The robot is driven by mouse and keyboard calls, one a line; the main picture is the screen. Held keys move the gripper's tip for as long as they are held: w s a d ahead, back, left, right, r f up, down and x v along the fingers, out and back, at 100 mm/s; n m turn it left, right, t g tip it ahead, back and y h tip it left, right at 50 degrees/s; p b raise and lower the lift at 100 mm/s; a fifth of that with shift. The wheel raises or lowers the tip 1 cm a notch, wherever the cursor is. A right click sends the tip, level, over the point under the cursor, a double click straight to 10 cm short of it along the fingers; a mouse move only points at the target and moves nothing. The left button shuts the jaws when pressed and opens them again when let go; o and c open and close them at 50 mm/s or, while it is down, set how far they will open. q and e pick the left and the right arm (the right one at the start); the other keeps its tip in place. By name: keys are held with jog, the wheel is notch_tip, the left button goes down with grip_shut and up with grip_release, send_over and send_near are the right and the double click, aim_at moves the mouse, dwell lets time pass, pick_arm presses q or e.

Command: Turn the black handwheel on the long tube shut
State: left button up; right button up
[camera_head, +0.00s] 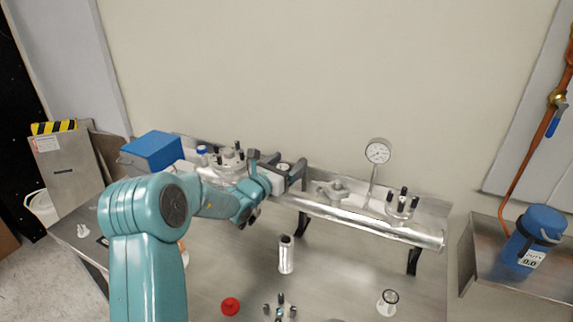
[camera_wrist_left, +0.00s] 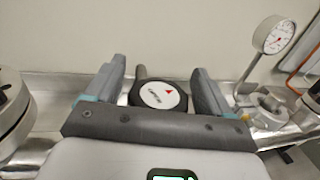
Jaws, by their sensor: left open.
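The black handwheel (camera_wrist_left: 160,96) has a white top disc with a red arrow mark. In the wrist view it sits between the two fingers of my left gripper (camera_wrist_left: 158,74), which are open with a visible gap on each side. In the head view my left gripper (camera_head: 277,165) is over the left part of the long tube (camera_head: 370,223). The fingers and wrist hide much of the handwheel there, and I cannot tell whether a finger touches it. The tube is shiny metal and lies level on black supports. My right gripper does not show.
A dial gauge (camera_head: 378,152) stands on the tube to the right of my gripper. A flange with black studs (camera_head: 402,205) is at the tube's right end. A blue box (camera_head: 152,151) is left, and a small metal cylinder (camera_head: 286,255) and red cap (camera_head: 230,306) are on the bench.

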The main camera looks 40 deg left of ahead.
pick_arm(q)
jog(key=c, duration=1)
jog(key=shift+o, duration=0.2)
jog(key=shift+h, duration=0.3)
jog(key=shift+m+h, duration=0.5)
jog(key=m+h, duration=0.1)
jog(key=h, duration=0.1)
jog(key=m+h+p, duration=0.1)
jog(key=h, duration=0.1)
jog(key=shift+d+r+m, duration=0.15)
jog(key=shift+m, duration=0.15)
jog(key=shift+d+m+g+h+p, duration=0.2)
jog(key=shift+m+g+h+p, duration=0.15)
jog(key=shift+m+h, duration=0.4)
jog(key=o, duration=1)
jog(key=shift+c, duration=0.2)
